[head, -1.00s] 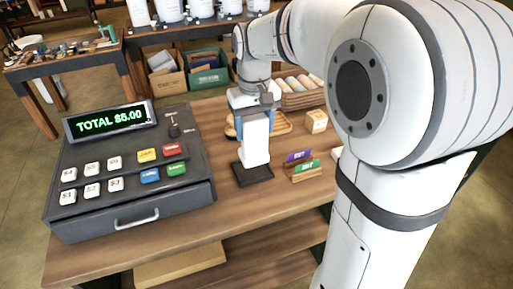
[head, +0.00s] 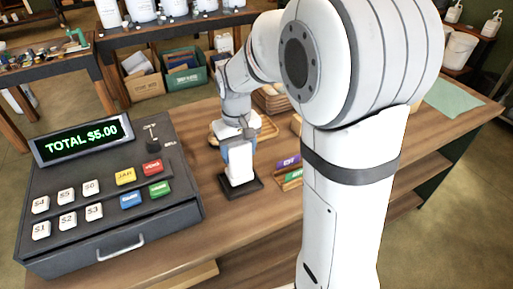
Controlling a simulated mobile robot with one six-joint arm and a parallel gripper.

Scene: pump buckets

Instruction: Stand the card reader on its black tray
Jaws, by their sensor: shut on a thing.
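The white card reader (head: 240,172) is upright, held between the blue-padded fingers of my gripper (head: 239,150), which is shut on its upper part. The black tray (head: 254,190) lies flat on the wooden counter directly below it. The reader's lower end is within the tray's outline and seems to meet it, though I cannot tell for sure that it touches. The gripper hides the reader's top.
A dark cash register (head: 108,195) with a green "TOTAL $5.00" display stands on the left. A purple and green card holder (head: 288,172) is close on the tray's right. A wooden tray (head: 266,127) is behind my gripper. Bare counter (head: 225,230) is in front.

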